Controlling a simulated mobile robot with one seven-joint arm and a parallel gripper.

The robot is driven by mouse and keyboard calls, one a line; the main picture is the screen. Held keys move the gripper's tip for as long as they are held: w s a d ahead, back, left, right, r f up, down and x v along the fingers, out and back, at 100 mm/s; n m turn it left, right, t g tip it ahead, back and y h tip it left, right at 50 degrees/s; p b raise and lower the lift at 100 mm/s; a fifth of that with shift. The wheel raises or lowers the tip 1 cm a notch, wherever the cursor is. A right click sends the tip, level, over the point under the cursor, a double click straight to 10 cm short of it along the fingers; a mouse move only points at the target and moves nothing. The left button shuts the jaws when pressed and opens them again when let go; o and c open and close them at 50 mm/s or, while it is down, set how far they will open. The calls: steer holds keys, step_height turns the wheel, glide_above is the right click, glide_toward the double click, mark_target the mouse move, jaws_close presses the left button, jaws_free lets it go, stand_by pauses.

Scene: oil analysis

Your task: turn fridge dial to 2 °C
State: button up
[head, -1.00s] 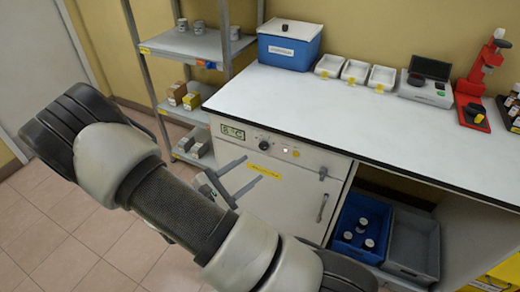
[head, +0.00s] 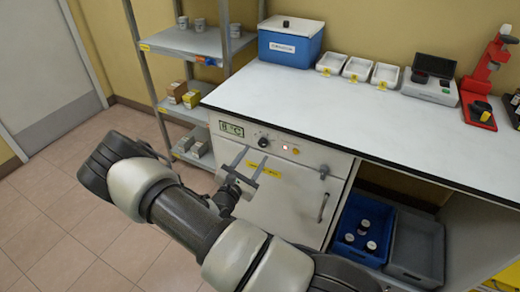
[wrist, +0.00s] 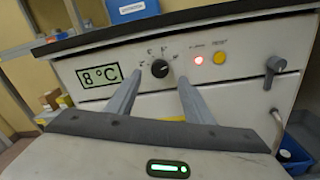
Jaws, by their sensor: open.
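The fridge (head: 285,206) is a white cabinet under the counter. Its black dial (head: 263,142) sits on the upper front panel, right of a display (head: 232,129) that reads 8 °C. In the wrist view the dial (wrist: 160,69) has small marks around it, too small to read surely. The display (wrist: 99,76) shows 8 °C there too. My gripper (head: 250,161) is open and empty in front of the panel, just below the dial. In the wrist view its two fingers (wrist: 154,86) point at the panel, one on each side of the dial; contact is not visible.
A red light (wrist: 198,60) and a yellow button (wrist: 219,58) are right of the dial. A dark latch (wrist: 275,66) is farther right. The counter edge (wrist: 170,22) overhangs above the panel. A blue bin with jars (head: 364,232) stands in the open bay to the right.

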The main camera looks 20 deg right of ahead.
mark_target(262, 145)
steer(key=shift+x, duration=2.75)
steer(key=c, duration=1)
steer(key=shift+c, duration=0.2)
